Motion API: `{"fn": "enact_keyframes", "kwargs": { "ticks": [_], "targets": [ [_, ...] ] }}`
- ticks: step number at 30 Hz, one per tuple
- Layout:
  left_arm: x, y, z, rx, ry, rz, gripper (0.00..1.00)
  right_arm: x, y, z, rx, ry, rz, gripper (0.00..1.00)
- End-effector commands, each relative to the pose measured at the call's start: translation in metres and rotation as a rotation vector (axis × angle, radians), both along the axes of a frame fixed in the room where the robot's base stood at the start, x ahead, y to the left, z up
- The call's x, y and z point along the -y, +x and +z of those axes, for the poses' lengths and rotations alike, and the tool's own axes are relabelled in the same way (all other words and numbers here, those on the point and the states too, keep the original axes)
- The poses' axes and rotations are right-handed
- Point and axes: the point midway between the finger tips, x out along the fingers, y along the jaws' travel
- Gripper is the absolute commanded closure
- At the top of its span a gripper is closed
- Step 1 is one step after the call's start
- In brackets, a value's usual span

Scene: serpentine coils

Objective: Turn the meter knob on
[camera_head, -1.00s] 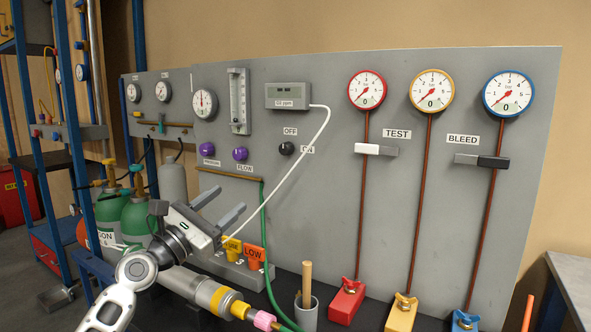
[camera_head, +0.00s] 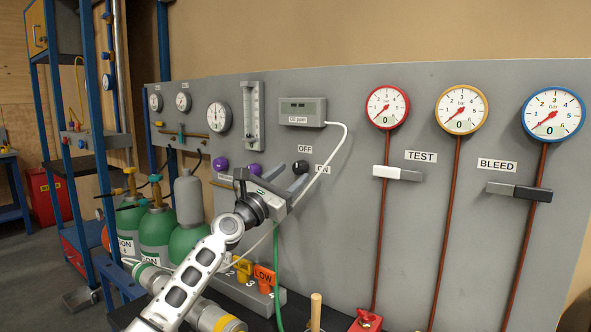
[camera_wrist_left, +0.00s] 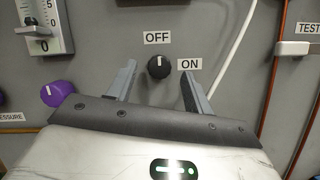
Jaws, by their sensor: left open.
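The black meter knob (camera_head: 300,167) is on the grey panel below the O2 ppm meter box (camera_head: 302,111). In the left wrist view the knob (camera_wrist_left: 159,67) has a white mark pointing up toward the OFF label (camera_wrist_left: 157,37); the ON label (camera_wrist_left: 189,64) is to its right. My left gripper (camera_head: 291,176) is open in front of the panel, just below the knob in the head view. In the wrist view its fingers (camera_wrist_left: 158,72) appear on either side of the knob; contact cannot be told. My right gripper is out of view.
A white cable (camera_head: 335,160) runs from the meter down past the knob's right. Purple knobs (camera_head: 254,170) are to the left. Gauges (camera_head: 462,109) and TEST and BLEED levers (camera_head: 519,191) are at right. Green cylinders (camera_head: 157,228) stand at left.

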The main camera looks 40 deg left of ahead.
Motion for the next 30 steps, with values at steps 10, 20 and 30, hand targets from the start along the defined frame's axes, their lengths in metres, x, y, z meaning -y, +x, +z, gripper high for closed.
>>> {"fn": "enact_keyframes", "kwargs": {
  "ticks": [10, 20, 30],
  "targets": [
    [-0.001, 0.026, 0.010, 0.001, 0.000, -0.001, 0.49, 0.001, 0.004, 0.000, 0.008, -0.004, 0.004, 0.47],
    [-0.001, 0.026, 0.010, 0.000, 0.001, -0.001, 0.65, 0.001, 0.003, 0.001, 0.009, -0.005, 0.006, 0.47],
    [-0.001, 0.026, 0.009, -0.001, 0.010, 0.000, 0.93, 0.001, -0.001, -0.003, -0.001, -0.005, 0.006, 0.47]
  ]
}}
